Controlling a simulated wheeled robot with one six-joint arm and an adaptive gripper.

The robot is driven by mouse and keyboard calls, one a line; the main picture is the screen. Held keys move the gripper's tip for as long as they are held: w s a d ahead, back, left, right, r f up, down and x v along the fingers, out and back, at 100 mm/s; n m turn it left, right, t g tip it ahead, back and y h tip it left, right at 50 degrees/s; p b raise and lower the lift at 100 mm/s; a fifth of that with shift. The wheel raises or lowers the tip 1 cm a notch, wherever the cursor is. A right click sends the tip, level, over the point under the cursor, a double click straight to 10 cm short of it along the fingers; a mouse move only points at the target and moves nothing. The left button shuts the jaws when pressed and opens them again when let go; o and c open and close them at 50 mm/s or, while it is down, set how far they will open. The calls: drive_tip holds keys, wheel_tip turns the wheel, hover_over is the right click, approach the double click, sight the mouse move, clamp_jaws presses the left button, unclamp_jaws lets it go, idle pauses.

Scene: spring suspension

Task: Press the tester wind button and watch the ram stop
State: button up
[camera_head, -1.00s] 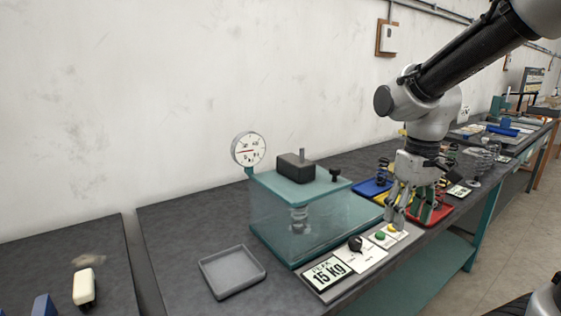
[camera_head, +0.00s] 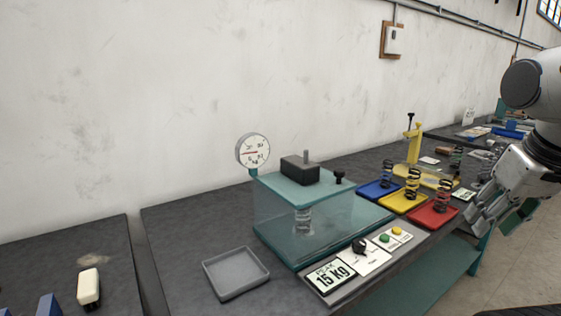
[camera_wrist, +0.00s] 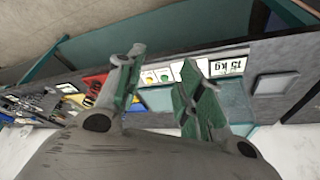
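The spring tester is a teal press with a clear guard (camera_head: 275,222) and a coil spring (camera_head: 304,220) inside. A dark block (camera_head: 300,170) and a thin rod sit on its top plate. Its panel holds a green button (camera_head: 384,238), a yellow button (camera_head: 396,231) and a black knob (camera_head: 359,246). The display (camera_head: 330,276) reads PEAK 15 kg and also shows in the wrist view (camera_wrist: 229,66). The dial gauge (camera_head: 253,151) needle points left. My gripper (camera_head: 487,213) is right of the panel, clear of the buttons. Its fingers are apart and empty in the wrist view (camera_wrist: 162,62).
Blue (camera_head: 380,190), yellow (camera_head: 402,201) and red (camera_head: 434,215) trays with springs stand right of the tester. A yellow stand (camera_head: 413,147) is behind them. An empty grey tray (camera_head: 236,273) lies at the front left. A gap separates the left bench.

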clamp_jaws()
idle(1.1)
